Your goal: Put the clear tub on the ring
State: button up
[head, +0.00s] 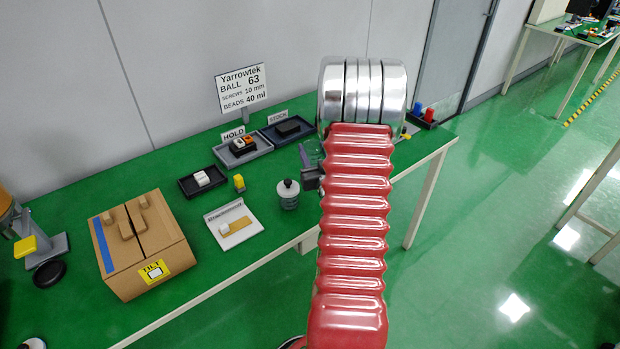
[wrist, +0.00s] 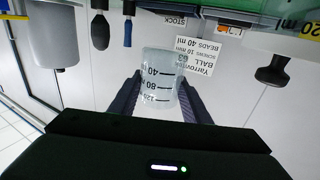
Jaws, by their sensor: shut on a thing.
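The clear tub (wrist: 160,65) is see-through, with dark level marks of 40, 80 and 120. It sits between the two dark fingers of my gripper (wrist: 157,92) in the wrist view, and they are shut on it. In the head view the tub (head: 312,152) is a faint clear shape left of my red arm, above the green table. My gripper (head: 311,178) shows there only in part, mostly hidden by the arm. I cannot make out the ring for certain; part of the table is hidden behind my arm.
A black disc (head: 49,274) lies far left. Green table shows bare between the box and trays.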

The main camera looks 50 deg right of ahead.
aim_at(314, 164)
jog(key=shift+f, duration=2.65)
jog(key=shift+f, duration=2.1)
jog(key=shift+f, duration=0.1)
jog(key=o, duration=0.9)
jog(key=v, duration=1.2)
